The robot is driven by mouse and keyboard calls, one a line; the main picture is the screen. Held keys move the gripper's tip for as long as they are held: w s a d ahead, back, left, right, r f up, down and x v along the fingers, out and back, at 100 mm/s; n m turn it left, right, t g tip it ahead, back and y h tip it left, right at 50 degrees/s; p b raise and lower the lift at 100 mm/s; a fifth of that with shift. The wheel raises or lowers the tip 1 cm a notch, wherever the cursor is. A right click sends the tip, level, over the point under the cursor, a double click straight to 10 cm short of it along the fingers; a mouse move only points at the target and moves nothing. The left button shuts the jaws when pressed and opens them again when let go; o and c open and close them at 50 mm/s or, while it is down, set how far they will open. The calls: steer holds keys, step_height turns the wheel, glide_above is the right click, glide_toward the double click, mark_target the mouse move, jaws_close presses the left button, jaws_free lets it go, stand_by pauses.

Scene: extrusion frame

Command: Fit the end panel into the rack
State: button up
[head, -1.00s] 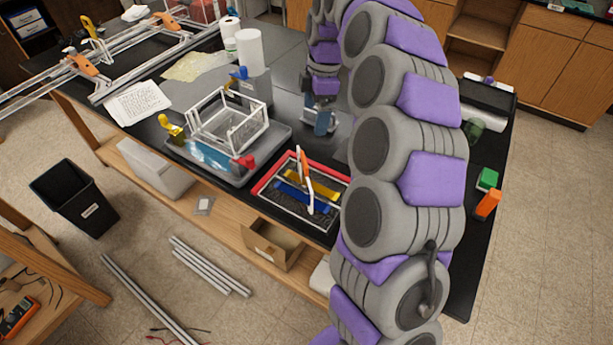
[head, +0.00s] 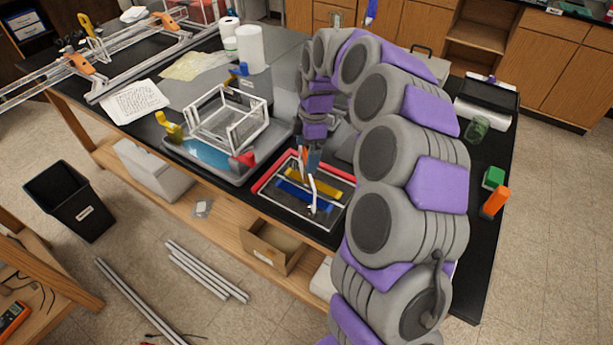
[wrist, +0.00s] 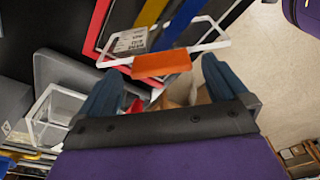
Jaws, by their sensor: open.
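The end panel (wrist: 201,42) is a white wire frame with an orange grip (wrist: 162,63). It stands on edge over the red-rimmed tray, and its white edge also shows in the head view (head: 313,192). My gripper (wrist: 165,82) is open, with one blue finger on each side of the orange grip, which lies near the fingertips. I cannot tell whether they touch it. In the head view my gripper (head: 309,160) is right above the panel and hides its top. The rack (head: 228,118), a white open box frame, stands on a grey tray to the left.
The red-rimmed tray (head: 262,183) holds a blue bar (head: 292,194) and a yellow bar (head: 325,183). A yellow clamp (head: 169,127) and a red clamp (head: 243,160) are at the rack's base. A paper roll (head: 250,48) stands behind the rack. The table's front edge is close to the tray.

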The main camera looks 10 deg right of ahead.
steer(key=f, duration=0.2)
steer(key=shift+a+f, duration=0.3)
steer(key=shift+d, duration=0.25)
steer(key=shift+c, duration=0.3)
steer(key=shift+d, duration=0.1)
steer(key=c, duration=0.3)
steer(key=shift+a, duration=0.2)
steer(key=c, duration=1.2)
steer(key=shift+c, duration=0.2)
steer(key=shift+r, duration=0.15)
